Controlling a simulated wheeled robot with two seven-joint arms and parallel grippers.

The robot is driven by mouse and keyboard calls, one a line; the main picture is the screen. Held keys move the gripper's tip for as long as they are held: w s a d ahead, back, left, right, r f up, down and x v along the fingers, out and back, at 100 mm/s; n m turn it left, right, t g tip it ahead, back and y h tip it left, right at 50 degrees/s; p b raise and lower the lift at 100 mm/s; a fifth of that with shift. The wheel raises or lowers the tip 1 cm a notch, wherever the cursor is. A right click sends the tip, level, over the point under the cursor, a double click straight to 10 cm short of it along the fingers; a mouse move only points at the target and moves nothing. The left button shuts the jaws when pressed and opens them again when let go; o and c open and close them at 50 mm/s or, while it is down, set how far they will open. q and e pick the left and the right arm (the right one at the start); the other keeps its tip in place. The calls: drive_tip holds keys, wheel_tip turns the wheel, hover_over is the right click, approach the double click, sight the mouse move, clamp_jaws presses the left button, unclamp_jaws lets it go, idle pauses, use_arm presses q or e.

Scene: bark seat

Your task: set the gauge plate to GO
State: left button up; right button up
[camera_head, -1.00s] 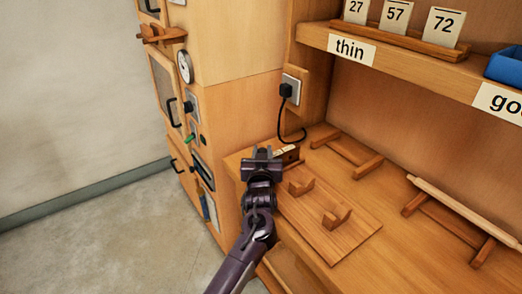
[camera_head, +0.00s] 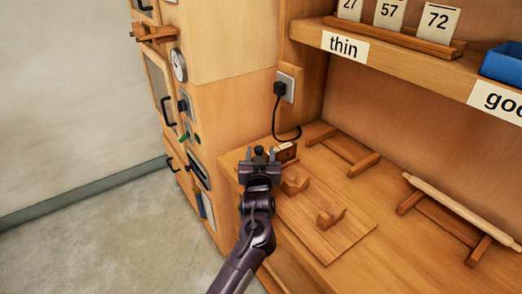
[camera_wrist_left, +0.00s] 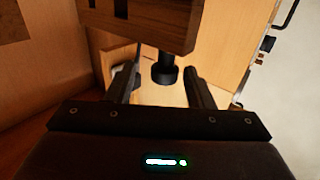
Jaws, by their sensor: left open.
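A small wooden box (camera_head: 284,152) with a pale label on top sits at the bench's back left corner, by the black cord. A black round knob (camera_head: 259,151) sticks out from it; I cannot tell whether this box is the gauge plate, and no GO marking is legible. My left gripper (camera_head: 260,157) is open at the box's left, its fingers either side of the knob. In the left wrist view the wooden box (camera_wrist_left: 145,28) is close overhead, and the knob (camera_wrist_left: 165,70) shows between the open fingers, apparently not touched. My right gripper is not in view.
A wooden board (camera_head: 335,240) with two upright blocks lies on the bench right of my left arm. A black plug (camera_head: 280,89) with a cord is behind the box. A wooden rack (camera_head: 345,150) and a rolling pin (camera_head: 460,207) lie farther right. A shelf overhangs the back.

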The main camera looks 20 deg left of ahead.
use_arm(q)
drive_tip(key=v, duration=0.5)
drive_tip(key=shift+s+d, duration=0.15)
drive_tip(key=shift+s, duration=0.2)
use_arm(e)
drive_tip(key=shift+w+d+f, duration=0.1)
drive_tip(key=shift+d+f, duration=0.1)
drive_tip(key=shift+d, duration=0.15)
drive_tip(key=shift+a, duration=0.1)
